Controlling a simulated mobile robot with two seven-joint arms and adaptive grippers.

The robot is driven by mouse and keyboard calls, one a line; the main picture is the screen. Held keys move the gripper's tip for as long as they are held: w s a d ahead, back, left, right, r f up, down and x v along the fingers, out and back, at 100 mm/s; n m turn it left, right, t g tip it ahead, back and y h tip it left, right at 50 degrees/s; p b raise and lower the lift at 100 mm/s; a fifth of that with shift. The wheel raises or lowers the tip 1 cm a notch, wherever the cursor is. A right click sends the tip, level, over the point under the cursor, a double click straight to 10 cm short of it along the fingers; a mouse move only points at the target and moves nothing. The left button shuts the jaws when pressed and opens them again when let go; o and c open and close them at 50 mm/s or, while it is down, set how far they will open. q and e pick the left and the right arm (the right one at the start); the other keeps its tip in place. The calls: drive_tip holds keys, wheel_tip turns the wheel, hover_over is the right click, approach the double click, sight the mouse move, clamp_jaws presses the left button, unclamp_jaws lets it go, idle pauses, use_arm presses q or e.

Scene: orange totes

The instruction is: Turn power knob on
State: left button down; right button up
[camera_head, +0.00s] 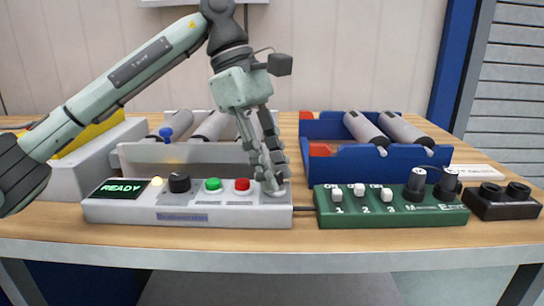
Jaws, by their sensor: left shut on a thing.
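A light grey control box (190,211) sits at the front of the table. It carries a lit READY screen (121,189), a glowing yellow light (157,181), a black knob (179,182), a green button (212,184) and a red button (242,184). My left gripper (272,183) points down at the box's right end. It is shut on a small grey knob (275,192) there, mostly hidden by the fingers. I cannot tell which way this knob is turned. My right gripper is not in view.
A green box (390,214) with numbered white switches and black knobs stands to the right, beside a black box (501,203). Behind are a blue tote (365,166) and a grey tote (180,154) holding grey cylinders. The table's front edge is close.

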use_arm(q)
drive_tip(key=shift+w+m+g+y+p, duration=0.1)
drive_tip(key=shift+m+g+y+p, duration=0.25)
drive_tip(key=shift+m, duration=0.6)
drive_tip(key=shift+m+g+y+p, duration=0.15)
drive_tip(key=shift+m+p, duration=0.25)
drive_tip(key=shift+m, duration=0.55)
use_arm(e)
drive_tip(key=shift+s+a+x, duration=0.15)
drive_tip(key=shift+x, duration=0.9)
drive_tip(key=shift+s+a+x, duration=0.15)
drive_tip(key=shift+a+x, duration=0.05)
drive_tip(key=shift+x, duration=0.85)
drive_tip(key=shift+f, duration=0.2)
use_arm(q)
drive_tip(key=c, duration=1.2)
unclamp_jaws()
drive_tip(key=shift+o, duration=0.2)
drive_tip(key=shift+r, duration=0.1)
drive_tip(key=v, duration=1.2)
